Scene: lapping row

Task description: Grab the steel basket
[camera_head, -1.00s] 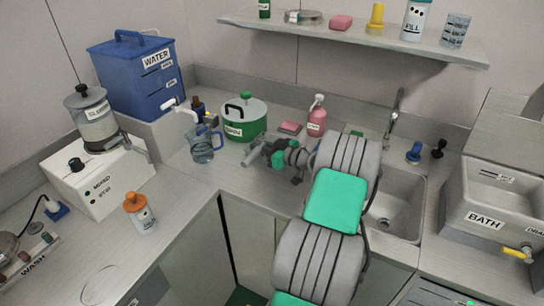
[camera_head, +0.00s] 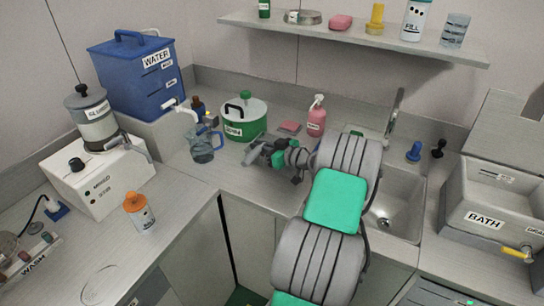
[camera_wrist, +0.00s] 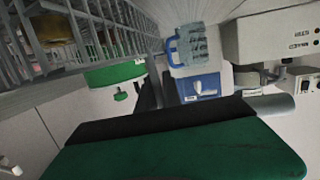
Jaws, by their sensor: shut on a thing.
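The steel basket (camera_wrist: 65,35) is a grey wire cage at the upper left of the wrist view, very close to the camera. Brownish-yellow pieces show behind its wires. In the head view I cannot make out the basket; my arm hides the area behind it. My gripper (camera_head: 264,153) is over the counter, in front of the green pot and left of the sink. It is shut, apparently on the basket's grey handle, whose round end (camera_wrist: 268,106) shows at the right in the wrist view. The grip itself is largely hidden.
The sink (camera_head: 397,210) and bath (camera_head: 488,210) are to the right. The front left counter has free room.

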